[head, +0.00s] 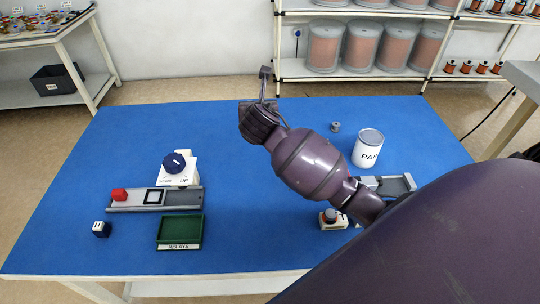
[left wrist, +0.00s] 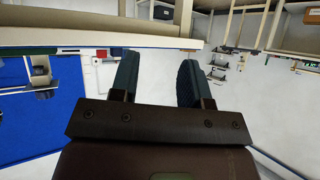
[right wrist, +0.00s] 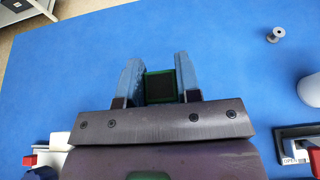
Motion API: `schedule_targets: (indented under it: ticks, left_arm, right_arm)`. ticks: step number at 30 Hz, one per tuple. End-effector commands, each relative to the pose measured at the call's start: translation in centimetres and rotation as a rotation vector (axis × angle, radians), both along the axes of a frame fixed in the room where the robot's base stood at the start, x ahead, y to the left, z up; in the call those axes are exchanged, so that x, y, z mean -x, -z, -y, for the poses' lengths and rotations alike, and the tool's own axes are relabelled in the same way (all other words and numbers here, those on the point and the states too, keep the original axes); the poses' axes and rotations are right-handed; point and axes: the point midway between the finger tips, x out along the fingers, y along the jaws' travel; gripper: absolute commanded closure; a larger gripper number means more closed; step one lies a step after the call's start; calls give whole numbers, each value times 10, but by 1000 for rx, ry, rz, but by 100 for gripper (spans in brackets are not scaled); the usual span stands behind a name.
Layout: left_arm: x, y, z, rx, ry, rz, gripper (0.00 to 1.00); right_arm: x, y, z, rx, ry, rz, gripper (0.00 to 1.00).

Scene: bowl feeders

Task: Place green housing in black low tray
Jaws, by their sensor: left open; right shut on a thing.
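My right gripper (head: 264,88) is over the middle of the blue table, and its arm comes in from the right. In the right wrist view, my right gripper (right wrist: 160,80) is shut on the green housing (right wrist: 161,87), a small square piece with a green rim and dark middle. The housing cannot be made out in the head view. My left gripper (left wrist: 157,75) is open and empty, and shows only in the left wrist view. I see no black low tray on the table for certain; a dark bin (head: 56,82) sits on a shelf at the far left.
A white can (head: 369,148) and grey spool (head: 335,127) stand at right. The back centre-left is clear.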

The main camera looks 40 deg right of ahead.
Motion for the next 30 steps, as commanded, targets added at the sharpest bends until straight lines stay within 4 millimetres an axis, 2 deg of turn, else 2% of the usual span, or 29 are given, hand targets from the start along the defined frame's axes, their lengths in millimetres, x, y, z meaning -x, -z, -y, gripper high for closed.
schedule_targets:
  ticks: [5, 12, 21, 24, 30]
  left_arm:
    - [5, 10, -1, -2, -1, -12, 57]
    - [18, 32, -4, -6, -5, -46, 57]
    - [20, 53, -3, -5, -2, -66, 57]
    - [15, 51, -2, -5, 1, -56, 57]
    - [5, 44, 0, -4, 6, -32, 57]
  right_arm:
    - [2, 28, 2, -2, 7, -7, 91]
    - [2, 82, 2, -2, 6, -8, 91]
    - [2, 143, 1, -1, 4, -7, 91]
    - [2, 154, 1, -1, 4, -4, 91]
    - [1, 162, 1, -1, 4, -1, 91]
